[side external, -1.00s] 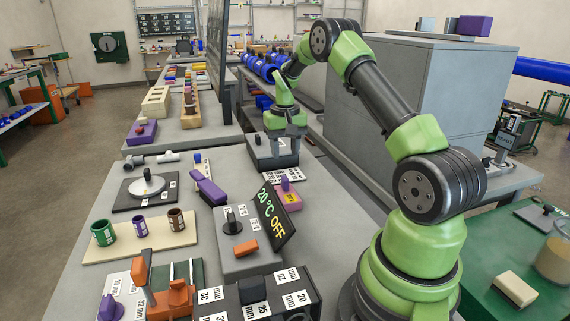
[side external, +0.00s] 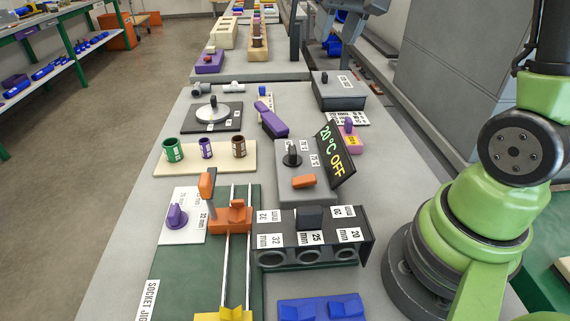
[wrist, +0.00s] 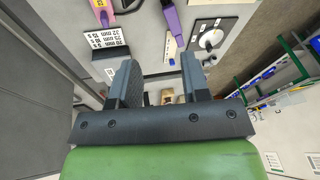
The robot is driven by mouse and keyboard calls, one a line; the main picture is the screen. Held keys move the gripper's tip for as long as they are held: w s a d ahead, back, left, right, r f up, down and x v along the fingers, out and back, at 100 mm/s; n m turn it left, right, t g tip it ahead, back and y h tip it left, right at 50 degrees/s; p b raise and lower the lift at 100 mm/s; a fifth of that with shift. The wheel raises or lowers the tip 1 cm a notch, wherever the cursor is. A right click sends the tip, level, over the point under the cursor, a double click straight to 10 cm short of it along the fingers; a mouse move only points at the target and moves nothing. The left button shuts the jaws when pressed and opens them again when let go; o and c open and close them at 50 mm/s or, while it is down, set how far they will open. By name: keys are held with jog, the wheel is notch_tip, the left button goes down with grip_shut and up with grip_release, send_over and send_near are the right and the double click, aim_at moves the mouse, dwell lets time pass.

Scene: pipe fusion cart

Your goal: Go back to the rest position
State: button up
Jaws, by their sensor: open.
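My gripper (wrist: 159,78) is at the middle of the wrist view, its two dark fingers apart with nothing between them. It is raised above the bench. In the side view, a blue-grey part at the top edge looks like my gripper (side external: 358,15), largely cut off. The dark grey box (side external: 338,92) stands on the bench, apart from it; the box also shows left of the fingers in the wrist view (wrist: 108,66). No rest mark is visible.
The bench holds a 20 °C OFF display (side external: 336,158), a purple-handled tool (side external: 273,120), a white disc on a black plate (side external: 212,112), a heater block (side external: 312,240) and an orange clamp jig (side external: 234,216). A tall grey cabinet (side external: 445,80) stands at the right.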

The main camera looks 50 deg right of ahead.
jog(key=s+a+r+n+t+y, duration=0.2)
jog(key=s+a+t, duration=0.1)
jog(key=s+a, duration=0.9)
jog(key=s, duration=0.3)
jog(key=shift+n+t, duration=0.4)
jog(key=shift+r, duration=0.1)
dwell(1.6)
